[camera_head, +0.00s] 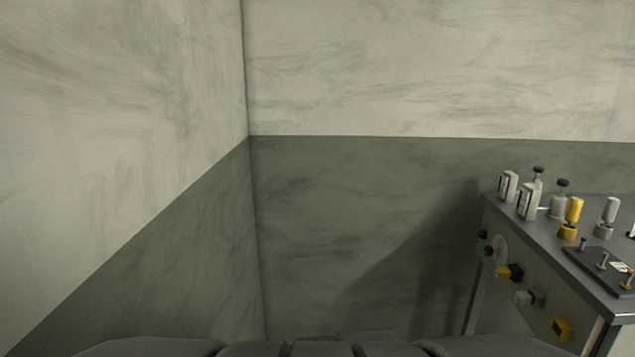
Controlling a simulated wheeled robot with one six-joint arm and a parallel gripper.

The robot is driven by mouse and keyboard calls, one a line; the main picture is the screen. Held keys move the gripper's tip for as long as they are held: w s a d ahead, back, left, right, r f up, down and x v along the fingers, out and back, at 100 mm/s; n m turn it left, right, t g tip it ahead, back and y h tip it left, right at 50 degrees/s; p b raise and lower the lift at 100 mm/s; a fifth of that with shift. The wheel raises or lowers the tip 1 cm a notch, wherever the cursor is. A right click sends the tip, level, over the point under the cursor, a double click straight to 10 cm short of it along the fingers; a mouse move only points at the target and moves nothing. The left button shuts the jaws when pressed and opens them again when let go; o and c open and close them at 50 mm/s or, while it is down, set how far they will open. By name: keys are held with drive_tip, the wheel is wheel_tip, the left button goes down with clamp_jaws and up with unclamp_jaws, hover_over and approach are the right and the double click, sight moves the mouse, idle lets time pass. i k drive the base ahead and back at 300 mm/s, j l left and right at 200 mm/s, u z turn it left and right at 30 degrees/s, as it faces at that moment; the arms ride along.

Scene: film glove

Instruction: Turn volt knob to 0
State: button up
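A control console (598,281) stands at the right, seen at an angle and cut off by the right edge. Its front panel carries a pale round dial (500,250), small black knobs (488,250) at the dial's left, a yellow knob (502,273) and a light grey knob (522,298). A yellow square fitting (562,328) sits lower down. No label is readable, so I cannot tell which is the volt knob or where it points. My gripper is not in view.
The console top holds two pale switch boxes (528,201), fittings with black caps (559,204), a yellow lever (574,213), a white lever (609,214) and a dark plate with small levers (600,268). Walls meet in a corner at the left. Dark parts of my body line the bottom edge.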

sight(488, 250)
drive_tip(key=l+u, duration=0.1)
drive_tip(key=i+l+u, duration=0.1)
drive_tip(key=l, duration=0.45)
drive_tip(key=i+l+u, duration=0.1)
drive_tip(key=l, duration=0.5)
drive_tip(key=i+l, duration=0.15)
drive_tip(key=l, duration=0.4)
drive_tip(key=u, duration=0.05)
